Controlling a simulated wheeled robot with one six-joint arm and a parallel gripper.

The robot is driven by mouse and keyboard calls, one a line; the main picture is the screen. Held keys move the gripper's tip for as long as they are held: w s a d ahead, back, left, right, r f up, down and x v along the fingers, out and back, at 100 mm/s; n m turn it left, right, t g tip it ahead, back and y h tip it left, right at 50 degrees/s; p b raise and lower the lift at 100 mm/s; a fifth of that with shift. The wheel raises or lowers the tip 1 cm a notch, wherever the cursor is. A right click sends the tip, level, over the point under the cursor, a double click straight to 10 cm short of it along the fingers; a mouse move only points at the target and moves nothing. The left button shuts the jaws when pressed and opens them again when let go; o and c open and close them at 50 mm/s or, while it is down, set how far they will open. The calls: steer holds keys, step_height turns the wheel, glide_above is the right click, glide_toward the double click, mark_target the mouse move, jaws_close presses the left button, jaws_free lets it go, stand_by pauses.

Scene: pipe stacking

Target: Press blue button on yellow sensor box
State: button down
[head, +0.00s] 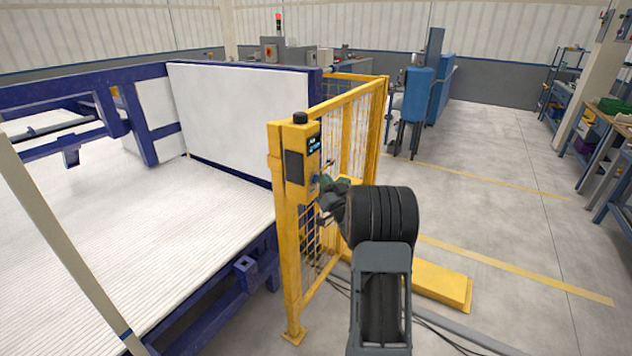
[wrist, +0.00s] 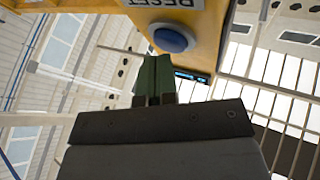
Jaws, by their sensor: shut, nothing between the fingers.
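The yellow sensor box (head: 299,140) sits on top of a yellow post at the end of a mesh fence, in the middle of the head view. It has a dark panel, a small lit display and a black knob on top. The blue button (wrist: 172,38) shows large in the wrist view on the yellow box face (wrist: 208,22), beside a "RESET" label. My gripper (wrist: 155,62) is shut and empty, with its dark green fingertips just beside and below the button in that view. In the head view my gripper (head: 326,189) is close to the box's lower right side. Whether it touches the button cannot be told.
The yellow mesh fence (head: 347,125) runs back from the post. A white slatted bed with a blue frame (head: 230,262) fills the left. A yellow base plate (head: 440,284) and cables lie on the floor near my arm. Open floor (head: 500,215) extends to the right.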

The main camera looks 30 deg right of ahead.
steer(key=shift+w+a, duration=0.1)
steer(key=shift+w, duration=0.1)
stand_by(0.3)
steer(key=shift+s+b, duration=0.15)
steer(key=shift+b, duration=0.2)
steer(key=shift+s+d+b, duration=0.3)
steer(key=shift+s+d, duration=0.05)
steer(key=shift+s, duration=0.2)
steer(key=shift+s+d+b, duration=0.3)
steer(key=shift+s+d, duration=0.1)
steer(key=shift+s, duration=0.35)
steer(key=shift+s+d+b, duration=0.25)
steer(key=shift+s+d, duration=0.15)
steer(key=shift+s, duration=0.3)
steer(key=shift+s+d+b, duration=0.3)
steer(key=shift+s+d, duration=0.1)
steer(key=shift+s, duration=0.35)
